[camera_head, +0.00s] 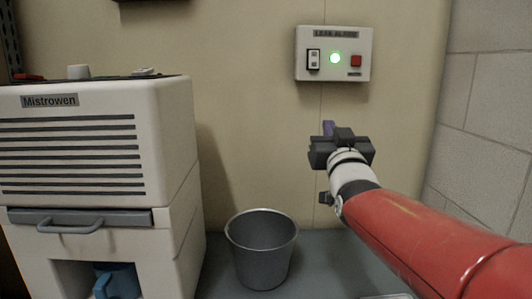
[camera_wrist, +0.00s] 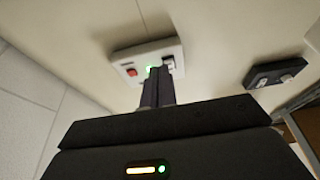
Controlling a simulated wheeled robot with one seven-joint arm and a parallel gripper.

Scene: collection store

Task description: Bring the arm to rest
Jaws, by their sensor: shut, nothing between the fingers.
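My red arm reaches in from the lower right in the head view, and my gripper (camera_head: 329,128) is raised in front of the wall, below the leak alarm box (camera_head: 333,80). The box is pale, with a rocker switch, a lit green lamp and a red button. In the wrist view my gripper's fingers (camera_wrist: 157,76) are together with nothing between them. They point toward the alarm box (camera_wrist: 128,56) and overlap it in the picture; I cannot tell the gap between them.
A white Mistrowen machine (camera_head: 170,140) with a drawer handle stands at the left, a blue jug (camera_head: 118,283) in its lower opening. A grey bucket (camera_head: 262,250) stands right of it. A block wall (camera_head: 485,110) bounds the right. A dark wall fitting (camera_wrist: 276,73) shows in the wrist view.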

